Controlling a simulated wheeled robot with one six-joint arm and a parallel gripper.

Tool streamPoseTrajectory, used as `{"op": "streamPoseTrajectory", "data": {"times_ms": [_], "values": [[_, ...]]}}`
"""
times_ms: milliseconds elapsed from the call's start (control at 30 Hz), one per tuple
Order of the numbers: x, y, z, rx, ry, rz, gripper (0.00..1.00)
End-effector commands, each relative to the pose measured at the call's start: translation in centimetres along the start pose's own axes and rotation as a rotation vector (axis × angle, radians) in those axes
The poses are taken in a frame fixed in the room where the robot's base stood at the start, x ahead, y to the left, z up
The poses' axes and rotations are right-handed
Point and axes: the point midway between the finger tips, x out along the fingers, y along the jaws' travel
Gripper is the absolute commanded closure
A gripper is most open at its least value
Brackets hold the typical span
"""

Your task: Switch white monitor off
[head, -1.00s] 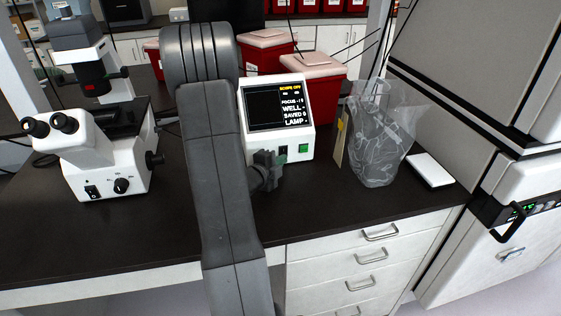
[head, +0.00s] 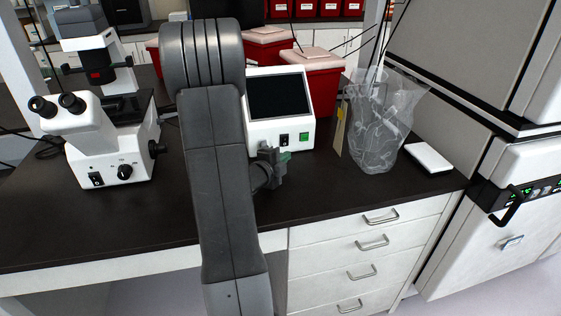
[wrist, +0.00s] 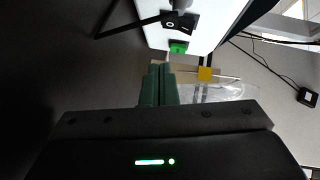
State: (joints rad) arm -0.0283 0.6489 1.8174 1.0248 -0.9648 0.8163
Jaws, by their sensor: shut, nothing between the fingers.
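The white monitor (head: 280,105) stands on the dark bench in the head view, and its screen is black. Its front has a black switch (head: 284,139) on the left and a green button (head: 304,139) on the right. My gripper (head: 283,157) is shut and empty, just in front of and below these controls. In the wrist view, my gripper's closed green fingers (wrist: 158,68) point toward the monitor's white front (wrist: 215,25). The black switch (wrist: 180,22) and green button (wrist: 178,47) show there beyond the tips. I cannot tell whether the tips touch anything.
A white microscope (head: 105,145) stands to the left of my arm. A clear plastic bag (head: 375,130) with items inside is right of the monitor, by a flat white box (head: 428,157). Red bins (head: 312,85) stand behind. The front right bench top is clear.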

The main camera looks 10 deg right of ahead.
Motion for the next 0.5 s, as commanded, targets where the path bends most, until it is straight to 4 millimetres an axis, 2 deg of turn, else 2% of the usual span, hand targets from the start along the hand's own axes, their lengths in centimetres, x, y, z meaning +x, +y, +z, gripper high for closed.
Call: {"op": "streamPoseTrajectory", "data": {"times_ms": [33, 300, 500], "values": [[-1.1, 0.2, 0.3, -0.001, -0.007, -0.002, 1.00], [-5.8, 1.0, 0.4, -0.001, -0.007, -0.001, 1.00], [-8.6, 1.4, 0.3, -0.001, -0.006, -0.001, 1.00]]}}
